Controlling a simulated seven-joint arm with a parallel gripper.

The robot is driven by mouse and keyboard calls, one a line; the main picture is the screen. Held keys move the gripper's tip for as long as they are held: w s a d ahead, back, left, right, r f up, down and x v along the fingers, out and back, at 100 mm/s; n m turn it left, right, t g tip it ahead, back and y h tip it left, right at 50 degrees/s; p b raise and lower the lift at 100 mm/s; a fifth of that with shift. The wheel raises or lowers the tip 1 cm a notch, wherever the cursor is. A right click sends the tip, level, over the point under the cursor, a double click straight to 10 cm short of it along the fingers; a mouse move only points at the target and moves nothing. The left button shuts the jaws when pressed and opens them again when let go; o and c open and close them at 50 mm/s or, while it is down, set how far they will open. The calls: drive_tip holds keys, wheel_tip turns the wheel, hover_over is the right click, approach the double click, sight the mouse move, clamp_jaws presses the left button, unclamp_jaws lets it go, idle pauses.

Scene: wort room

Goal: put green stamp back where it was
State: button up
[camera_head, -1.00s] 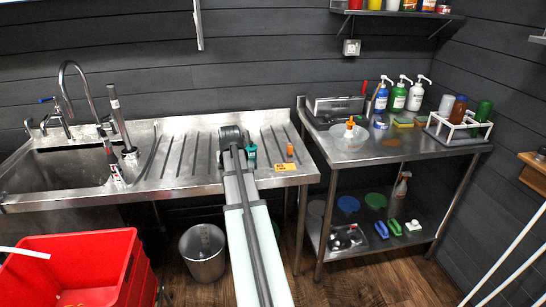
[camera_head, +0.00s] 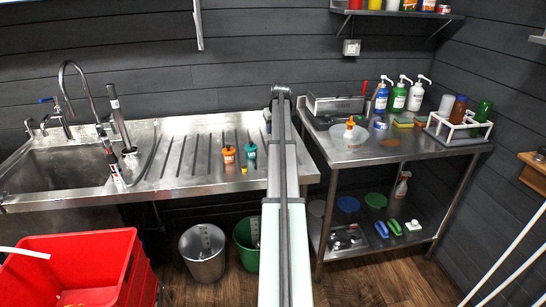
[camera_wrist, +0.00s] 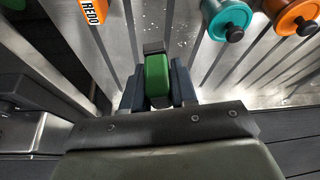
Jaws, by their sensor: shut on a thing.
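In the wrist view, the green stamp (camera_wrist: 157,76) sits between the two fingers of my gripper (camera_wrist: 158,84), which is shut on it. A grey piece shows just beyond the green part. The grooved steel drainboard (camera_wrist: 185,40) is behind it; I cannot tell whether the stamp touches it. In the head view, my arm reaches to the back right of the drainboard (camera_head: 190,172) and hides the gripper and stamp.
An orange-capped thing (camera_head: 228,154) and a teal one (camera_head: 251,150) stand on the drainboard, a small yellow thing (camera_head: 244,169) near them. An orange block marked REDO (camera_wrist: 93,10) shows in the wrist view. The sink (camera_head: 65,175) is left, a side table (camera_head: 375,150) right.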

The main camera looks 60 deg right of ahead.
drive_tip(key=shift+a+f+n+y, duration=0.2)
drive_tip(key=shift+a+n+y, duration=0.15)
drive_tip(key=shift+n, duration=0.65)
drive_tip(key=shift+f, duration=4.9)
drive_tip(key=shift+f, duration=0.1)
drive_tip(key=o, duration=0.8)
drive_tip(key=shift+o, duration=0.2)
drive_tip(key=v, duration=1.2)
drive_tip(key=shift+s, duration=0.25)
drive_tip(key=shift+d, duration=0.1)
